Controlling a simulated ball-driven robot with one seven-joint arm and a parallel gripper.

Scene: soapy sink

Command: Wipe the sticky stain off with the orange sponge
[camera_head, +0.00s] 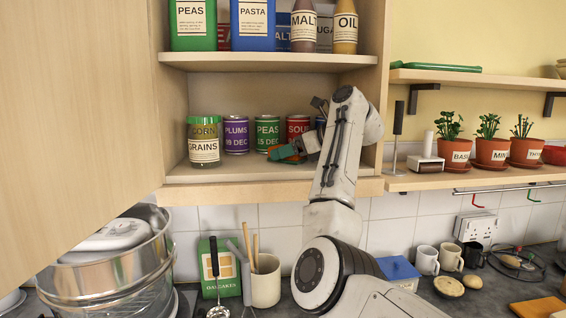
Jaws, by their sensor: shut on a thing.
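My gripper (294,148) is inside the open cupboard, low over its lower shelf (230,174), in front of the tins. It is shut on a small orange thing (291,160), which I take to be the orange sponge. Most of the sponge is hidden by the teal fingers. I cannot make out the sticky stain; the gripper and arm cover part of the shelf. Whether the sponge touches the shelf is hard to tell.
A green-lidded grains jar (204,141) stands left on the lower shelf. Plums (236,136), peas (267,131) and soup (297,127) tins stand behind my gripper. An open door (80,100) fills the left. Plant pots (491,151) stand on the right shelf.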

